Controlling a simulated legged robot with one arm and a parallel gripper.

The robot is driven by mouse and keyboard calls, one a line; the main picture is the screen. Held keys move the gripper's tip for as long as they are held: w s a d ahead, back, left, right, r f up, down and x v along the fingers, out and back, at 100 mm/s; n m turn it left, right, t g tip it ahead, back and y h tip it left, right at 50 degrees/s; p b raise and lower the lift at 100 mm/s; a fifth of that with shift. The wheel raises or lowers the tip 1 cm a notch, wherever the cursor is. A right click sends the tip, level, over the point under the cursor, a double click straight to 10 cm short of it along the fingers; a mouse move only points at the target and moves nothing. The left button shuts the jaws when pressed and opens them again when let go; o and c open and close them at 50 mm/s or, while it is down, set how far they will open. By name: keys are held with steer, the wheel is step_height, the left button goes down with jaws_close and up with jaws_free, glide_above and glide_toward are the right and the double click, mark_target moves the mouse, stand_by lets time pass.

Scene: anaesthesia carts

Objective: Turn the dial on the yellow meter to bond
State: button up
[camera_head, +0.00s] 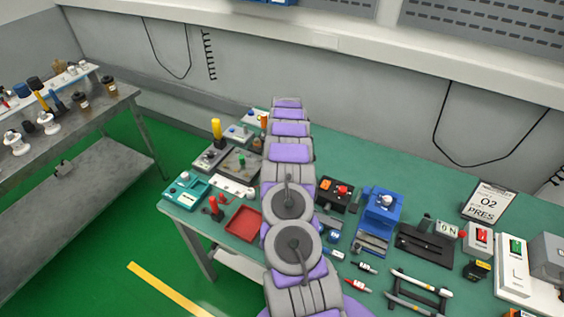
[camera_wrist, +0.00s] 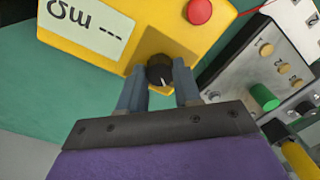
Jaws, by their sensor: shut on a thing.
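The yellow meter (camera_wrist: 112,55) fills the upper left of the wrist view. It has a pale display (camera_wrist: 88,32) with an upside-down mΩ and dashes, and a red button (camera_wrist: 199,11). Its black dial (camera_wrist: 159,69) sits near the meter's lower edge in the picture. A white mark on the dial points down and slightly right in the wrist view. My gripper (camera_wrist: 161,83) is shut on the dial, one finger on each side. No dial labels can be read. In the head view my arm covers the gripper and most or all of the meter.
In the wrist view, a grey panel with tan knobs and a green knob (camera_wrist: 264,97) stands close right of the meter, with a yellow-handled part (camera_wrist: 299,157) below. In the head view, the green bench (camera_head: 405,171) holds a red tray (camera_head: 243,223) and a blue device (camera_head: 383,207) beside my arm.

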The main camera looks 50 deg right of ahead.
steer(key=shift+d+r, duration=0.1)
stand_by(0.3)
steer(key=o, duration=1)
steer(key=shift+o, duration=0.2)
step_height(320, 180, up, 17)
steer(key=p, duration=0.1)
steer(key=shift+s+d, duration=0.15)
steer(key=shift+d, duration=0.2)
